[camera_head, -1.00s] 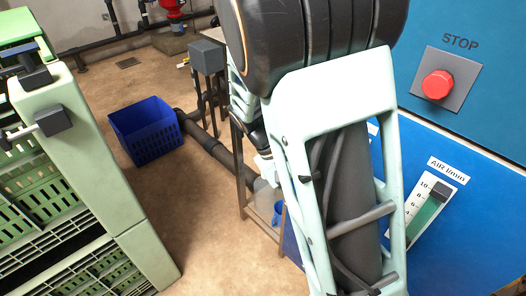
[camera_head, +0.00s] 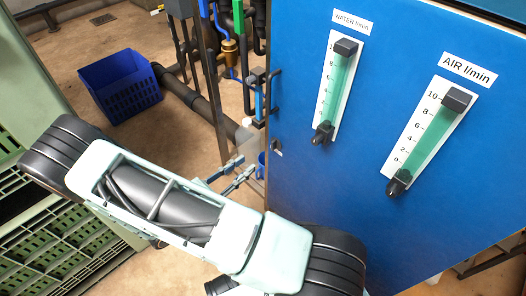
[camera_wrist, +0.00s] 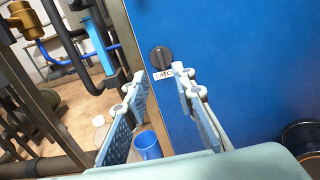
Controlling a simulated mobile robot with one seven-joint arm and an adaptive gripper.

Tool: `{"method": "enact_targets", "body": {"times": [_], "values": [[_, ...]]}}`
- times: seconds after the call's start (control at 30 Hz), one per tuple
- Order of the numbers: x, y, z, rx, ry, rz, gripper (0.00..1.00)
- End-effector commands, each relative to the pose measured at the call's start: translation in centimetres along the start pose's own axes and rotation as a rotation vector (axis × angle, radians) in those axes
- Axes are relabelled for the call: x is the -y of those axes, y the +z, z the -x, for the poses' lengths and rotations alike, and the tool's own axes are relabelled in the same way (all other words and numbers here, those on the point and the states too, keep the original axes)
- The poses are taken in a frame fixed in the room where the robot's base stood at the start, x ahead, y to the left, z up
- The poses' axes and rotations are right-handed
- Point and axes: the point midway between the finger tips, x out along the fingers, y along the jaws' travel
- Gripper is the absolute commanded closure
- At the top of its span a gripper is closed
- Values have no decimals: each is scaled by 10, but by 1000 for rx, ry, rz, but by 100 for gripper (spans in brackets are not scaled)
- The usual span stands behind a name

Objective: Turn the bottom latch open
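A dark round latch knob (camera_wrist: 161,58) sits on the blue cabinet door (camera_wrist: 230,60), with a white label under it that is partly covered by a fingertip. Its grip bar looks roughly upright. My gripper (camera_wrist: 160,84) is open and empty, its two fingers apart below and in front of the knob, not visibly touching it. In the head view, my gripper (camera_head: 232,174) is left of the door's lower left edge, near a small light mark (camera_head: 277,149) that may be the latch label. I see no other latch knob clearly.
A black door handle (camera_head: 273,92) stands out on the door's left edge. Pipes and a metal post (camera_head: 212,85) stand left of it. A blue cup (camera_wrist: 147,145) is below the gripper. Water (camera_head: 336,85) and air (camera_head: 428,135) gauges are on the door.

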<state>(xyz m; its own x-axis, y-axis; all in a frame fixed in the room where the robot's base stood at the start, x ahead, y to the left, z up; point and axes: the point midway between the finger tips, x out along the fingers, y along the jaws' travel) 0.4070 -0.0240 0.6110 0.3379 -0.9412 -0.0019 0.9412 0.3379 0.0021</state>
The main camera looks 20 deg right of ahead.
Motion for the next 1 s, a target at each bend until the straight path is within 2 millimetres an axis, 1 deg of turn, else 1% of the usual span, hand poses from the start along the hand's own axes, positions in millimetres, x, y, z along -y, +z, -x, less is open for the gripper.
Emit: {"method": "enact_targets", "body": {"times": [0.07, 0.17, 0.4, 0.6, 0.8, 1.0], "values": [[-1, -2, -4, 4, 7, 6, 76], [-1, -1, -16, 5, 4, 4, 76], [0, -2, -62, 4, 1, 4, 76], [0, -1, -93, 3, 2, 2, 76], [-1, -1, -106, 2, 4, 2, 76], [-1, 0, -108, 2, 4, 2, 76]]}}
